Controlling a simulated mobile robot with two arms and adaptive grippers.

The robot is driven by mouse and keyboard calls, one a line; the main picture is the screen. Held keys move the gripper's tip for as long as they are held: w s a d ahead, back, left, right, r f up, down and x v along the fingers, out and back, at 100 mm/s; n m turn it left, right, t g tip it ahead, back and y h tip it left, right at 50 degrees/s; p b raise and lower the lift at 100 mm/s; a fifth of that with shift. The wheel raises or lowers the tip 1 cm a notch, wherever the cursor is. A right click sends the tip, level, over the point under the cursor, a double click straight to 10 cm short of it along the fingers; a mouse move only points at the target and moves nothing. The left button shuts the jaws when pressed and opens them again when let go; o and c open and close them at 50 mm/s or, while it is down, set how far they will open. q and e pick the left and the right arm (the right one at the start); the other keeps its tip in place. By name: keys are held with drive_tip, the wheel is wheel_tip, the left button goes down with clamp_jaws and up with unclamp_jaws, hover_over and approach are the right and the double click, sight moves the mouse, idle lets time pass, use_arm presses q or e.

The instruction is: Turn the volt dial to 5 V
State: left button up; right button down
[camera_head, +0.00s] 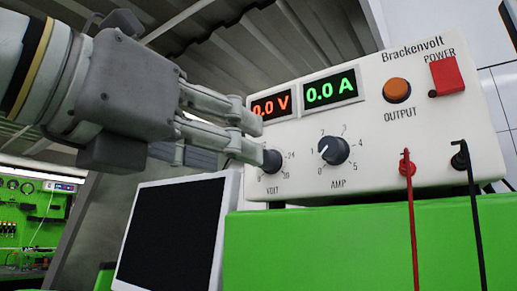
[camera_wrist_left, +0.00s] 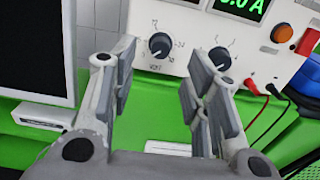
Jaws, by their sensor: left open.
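The white power supply (camera_head: 440,115) stands on a green surface. Its volt dial (camera_head: 271,161) is a dark round knob at the lower left of the panel. The red volt display (camera_head: 272,106) reads 0.0 V, its left edge close to my gripper. My left gripper (camera_head: 256,140) is open and empty, with its fingers reaching toward the dial. In the wrist view the volt dial (camera_wrist_left: 158,45) lies beyond the fingertips, between the two open fingers (camera_wrist_left: 158,80). It looks untouched there. My right gripper is not in view.
The amp dial (camera_head: 334,150) is close to the right of the volt dial. The orange output button (camera_head: 397,90), red power switch (camera_head: 447,75) and red and black cables (camera_head: 412,220) are further right. A dark monitor (camera_head: 170,235) stands at the left.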

sight(267, 160)
use_arm(q)
drive_tip(key=p+x, duration=0.1)
drive_tip(key=x, duration=0.5)
drive_tip(key=shift+w+d+p, duration=0.25)
drive_tip(key=shift+p, duration=0.05)
clamp_jaws()
